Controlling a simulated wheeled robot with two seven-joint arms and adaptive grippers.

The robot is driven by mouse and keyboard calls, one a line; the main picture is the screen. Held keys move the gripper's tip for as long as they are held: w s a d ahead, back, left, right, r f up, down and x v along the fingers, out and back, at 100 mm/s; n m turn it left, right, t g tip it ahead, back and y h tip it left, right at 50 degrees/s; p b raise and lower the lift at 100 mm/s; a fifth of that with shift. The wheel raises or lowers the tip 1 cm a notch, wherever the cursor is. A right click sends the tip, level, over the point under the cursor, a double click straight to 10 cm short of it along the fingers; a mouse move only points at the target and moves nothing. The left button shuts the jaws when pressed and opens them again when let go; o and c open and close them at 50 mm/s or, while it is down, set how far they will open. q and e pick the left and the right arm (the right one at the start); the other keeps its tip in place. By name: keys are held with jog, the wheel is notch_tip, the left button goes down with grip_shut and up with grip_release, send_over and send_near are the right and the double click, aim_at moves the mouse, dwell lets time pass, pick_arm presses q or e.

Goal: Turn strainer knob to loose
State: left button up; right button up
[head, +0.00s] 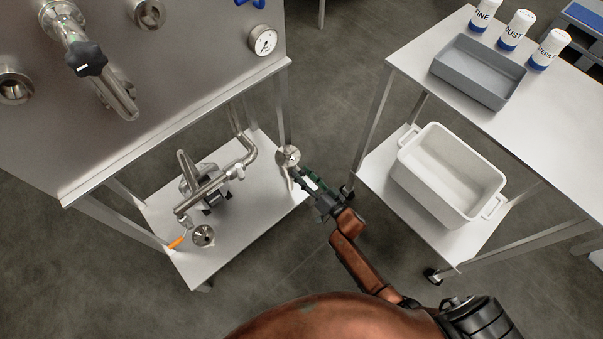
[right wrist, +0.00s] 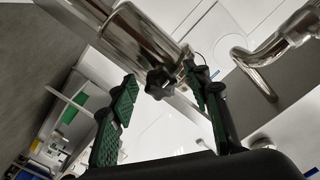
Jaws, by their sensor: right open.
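The strainer is a shiny steel cylinder (right wrist: 138,38) with a small black star-shaped knob (right wrist: 161,83) at its end in the right wrist view. In the head view its round steel top (head: 288,155) shows at the right end of the lower shelf; I cannot make out its knob there. My right gripper (head: 295,178) is at the strainer's near side. In the right wrist view the open gripper (right wrist: 160,85) has one green-padded finger on each side of the knob. I cannot tell whether either finger touches it. My left gripper is not in view.
Steel pipework with a pump (head: 205,187) and an orange-handled part (head: 176,241) occupy the lower shelf (head: 245,230). The steel tank panel (head: 170,90) above carries another black knob (head: 86,59) and a gauge (head: 263,40). A cart at right holds a white tub (head: 450,172) and grey tray (head: 478,72).

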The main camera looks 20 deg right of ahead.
jog(key=shift+c, duration=0.6)
jog(key=c, duration=1)
jog(key=shift+c, duration=0.2)
